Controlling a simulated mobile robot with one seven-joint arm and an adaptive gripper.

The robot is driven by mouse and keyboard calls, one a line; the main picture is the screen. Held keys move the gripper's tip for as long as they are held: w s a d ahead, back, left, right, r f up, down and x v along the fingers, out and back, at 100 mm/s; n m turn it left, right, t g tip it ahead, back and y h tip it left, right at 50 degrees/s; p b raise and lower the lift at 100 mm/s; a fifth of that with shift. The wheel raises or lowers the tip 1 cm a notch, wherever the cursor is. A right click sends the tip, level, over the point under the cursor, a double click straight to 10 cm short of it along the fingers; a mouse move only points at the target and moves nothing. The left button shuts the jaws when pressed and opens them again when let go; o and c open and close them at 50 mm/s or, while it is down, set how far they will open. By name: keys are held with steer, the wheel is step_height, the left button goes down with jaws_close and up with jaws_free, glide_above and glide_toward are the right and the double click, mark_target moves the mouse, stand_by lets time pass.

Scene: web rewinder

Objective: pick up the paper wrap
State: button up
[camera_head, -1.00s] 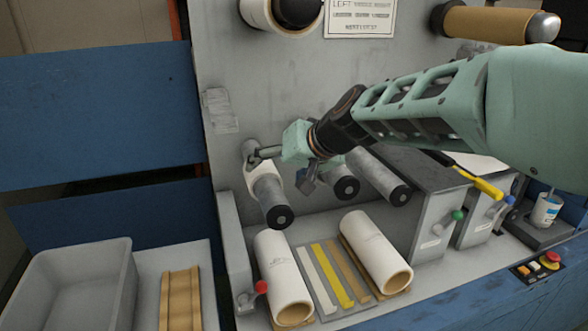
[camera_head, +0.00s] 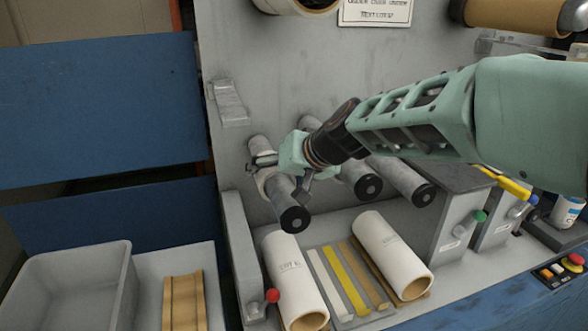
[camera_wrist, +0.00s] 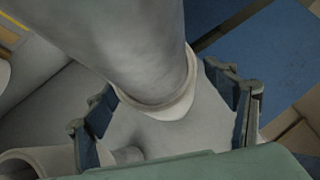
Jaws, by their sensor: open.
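The paper wrap (camera_head: 264,186) is a pale sleeve around the leftmost grey spindle, towards its wall end; my gripper partly covers it in the head view. In the wrist view the wrap (camera_wrist: 178,108) shows as a whitish band with a tan edge around the grey roller. My gripper (camera_head: 279,176) is open at this spindle. In the wrist view its blue-grey fingers (camera_wrist: 165,108) stand on either side of the wrap, with visible gaps. Whether either finger touches the wrap cannot be told.
Two more spindles (camera_head: 400,180) stick out to the right. Below lie white rolls (camera_head: 292,278) and flat strips (camera_head: 345,280). A grey bin (camera_head: 70,285) stands at the lower left. A red-knobbed lever (camera_head: 272,295) and an emergency button (camera_head: 572,262) are near the front.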

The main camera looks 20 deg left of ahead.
steer(key=shift+x, duration=0.75)
steer(key=shift+d+r, duration=0.1)
steer(key=shift+c, duration=0.2)
steer(key=c, duration=1.3)
steer(key=shift+o, duration=0.2)
steer(key=shift+r, duration=0.1)
